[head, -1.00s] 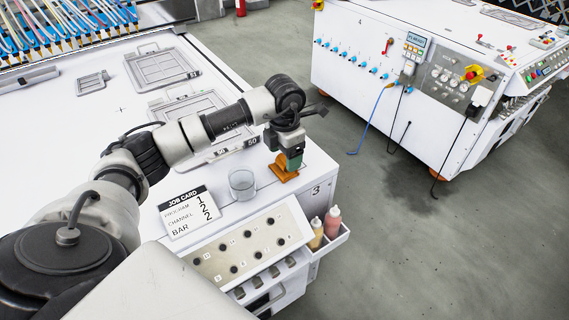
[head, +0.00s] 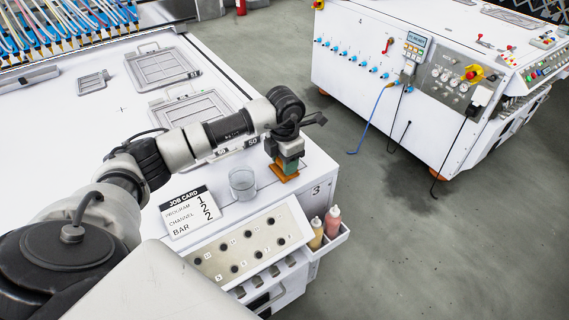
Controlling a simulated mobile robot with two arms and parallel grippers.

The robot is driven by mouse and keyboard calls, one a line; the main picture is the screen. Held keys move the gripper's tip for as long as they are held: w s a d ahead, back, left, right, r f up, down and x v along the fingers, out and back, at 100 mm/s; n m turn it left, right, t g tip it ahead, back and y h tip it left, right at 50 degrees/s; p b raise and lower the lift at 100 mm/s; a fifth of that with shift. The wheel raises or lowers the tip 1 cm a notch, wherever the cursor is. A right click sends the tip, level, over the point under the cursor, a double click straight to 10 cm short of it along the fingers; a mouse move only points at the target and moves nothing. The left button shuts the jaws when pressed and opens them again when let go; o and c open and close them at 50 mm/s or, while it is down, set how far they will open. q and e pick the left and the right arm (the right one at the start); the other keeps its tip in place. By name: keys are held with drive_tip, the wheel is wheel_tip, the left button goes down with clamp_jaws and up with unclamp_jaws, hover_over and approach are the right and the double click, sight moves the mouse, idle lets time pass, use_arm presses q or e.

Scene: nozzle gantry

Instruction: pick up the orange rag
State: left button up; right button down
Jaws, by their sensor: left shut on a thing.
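The orange rag (head: 284,177) is at the right end of the white machine top, near its corner, to the right of the glass. My left gripper (head: 287,168) points down at it from above and is shut on the rag. The gripper body hides much of the rag; only its orange lower edge shows. I cannot tell whether the rag is clear of the surface. My right gripper is not in view.
A clear glass (head: 242,184) stands close to the left of the rag. A job card (head: 190,212) lies nearby. A button panel (head: 240,252) slopes along the front edge. Two bottles (head: 325,228) stand in a side tray. Grey floor (head: 420,240) is free beyond.

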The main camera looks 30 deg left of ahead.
use_arm(q)
drive_tip(key=shift+r, duration=0.1)
wheel_tip(320, 180, up, 4)
drive_tip(key=shift+r+b, duration=0.1)
drive_tip(key=shift+b, duration=0.4)
drive_tip(key=s+d+r+b, duration=0.1)
drive_tip(key=s+d+r, duration=0.4)
drive_tip(key=s, duration=0.5)
drive_tip(key=shift+d+r, duration=0.4)
drive_tip(key=shift+r, duration=0.45)
